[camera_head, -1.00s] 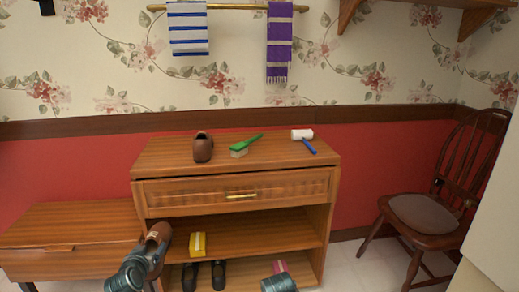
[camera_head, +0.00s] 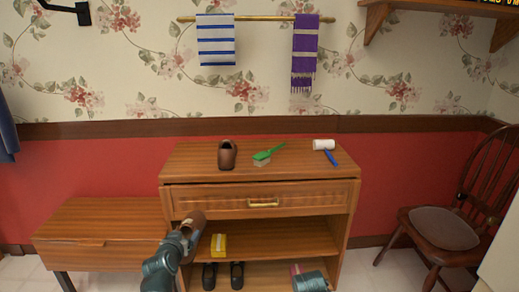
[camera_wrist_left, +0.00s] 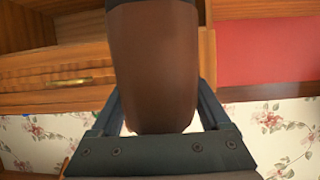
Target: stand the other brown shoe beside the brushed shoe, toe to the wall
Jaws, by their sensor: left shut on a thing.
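One brown shoe (camera_head: 227,155) stands on the top of the wooden cabinet (camera_head: 190,160), at its left part. A green-handled brush (camera_head: 268,153) lies to its right. My left gripper (camera_head: 186,236) is shut on the other brown shoe (camera_head: 195,220), in front of the cabinet's left side and below its top. In the left wrist view the held shoe (camera_wrist_left: 155,70) fills the middle, between the two fingers (camera_wrist_left: 160,112); its upper end is cut off by the frame. Of my right arm only a rounded teal part shows at the bottom of the head view.
A white roller with a blue handle (camera_head: 325,148) lies at the top's right. A low bench (camera_head: 100,220) stands left, a chair (camera_head: 445,228) right.

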